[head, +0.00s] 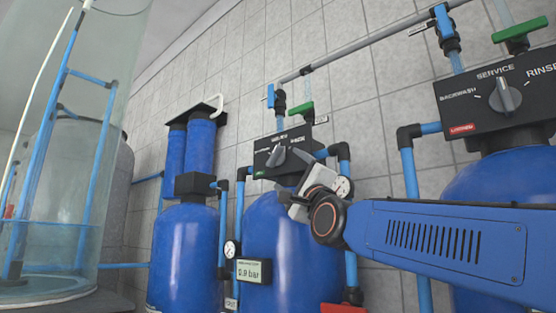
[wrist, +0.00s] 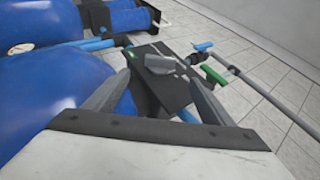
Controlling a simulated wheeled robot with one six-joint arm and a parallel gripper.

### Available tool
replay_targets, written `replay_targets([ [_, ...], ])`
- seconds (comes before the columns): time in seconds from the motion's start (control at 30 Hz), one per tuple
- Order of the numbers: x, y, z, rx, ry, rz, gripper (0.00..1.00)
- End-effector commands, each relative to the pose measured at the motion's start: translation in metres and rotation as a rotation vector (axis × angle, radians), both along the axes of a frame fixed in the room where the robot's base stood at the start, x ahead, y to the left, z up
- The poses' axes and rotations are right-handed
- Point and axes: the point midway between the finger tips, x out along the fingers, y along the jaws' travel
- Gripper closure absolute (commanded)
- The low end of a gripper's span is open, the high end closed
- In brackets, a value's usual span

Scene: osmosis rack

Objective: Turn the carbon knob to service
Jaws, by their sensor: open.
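A black control box (head: 283,152) with a green label sits on top of the middle blue tank. Its grey knob (head: 276,157) is partly covered by my gripper (head: 290,180) in the head view, so its setting is hard to read. In the wrist view the knob (wrist: 160,64) shows on the dark box face (wrist: 160,92), between and beyond my two spread fingers. My gripper is open and close in front of the box. I cannot tell whether a finger touches the knob. No readable label shows which box is the carbon one.
A second box (head: 497,97), with a red label, stands at right; its knob (head: 505,96) points up toward SERVICE. A clear water column (head: 75,150) stands at left.

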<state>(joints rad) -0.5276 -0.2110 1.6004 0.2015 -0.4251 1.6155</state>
Motion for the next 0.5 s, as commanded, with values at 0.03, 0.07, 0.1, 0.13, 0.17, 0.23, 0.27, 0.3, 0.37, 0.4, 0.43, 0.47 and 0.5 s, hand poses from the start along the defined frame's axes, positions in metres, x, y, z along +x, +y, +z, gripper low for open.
replay_targets([
  [0.03,0.007,0.003,0.005,0.001,-0.001,0.000,0.23],
  [0.07,0.011,0.005,0.008,0.001,-0.001,0.000,0.23],
  [0.1,0.016,0.007,0.011,0.001,-0.001,0.000,0.23],
  [0.13,0.019,0.008,0.014,0.001,-0.001,0.000,0.23],
  [0.17,0.023,0.010,0.016,0.000,0.000,0.000,0.23],
  [0.23,0.031,0.014,0.022,0.001,-0.001,0.000,0.23],
  [0.27,0.034,0.015,0.025,0.001,-0.001,0.000,0.23],
  [0.3,0.039,0.018,0.028,0.001,-0.001,0.000,0.23],
  [0.37,0.046,0.021,0.034,0.000,0.000,0.000,0.23],
  [0.4,0.050,0.023,0.037,0.001,-0.001,0.000,0.23],
  [0.43,0.054,0.025,0.040,0.001,-0.001,0.000,0.23],
  [0.47,0.057,0.026,0.042,0.001,-0.001,0.000,0.23],
  [0.5,0.061,0.028,0.046,0.001,-0.001,0.000,0.23],
])
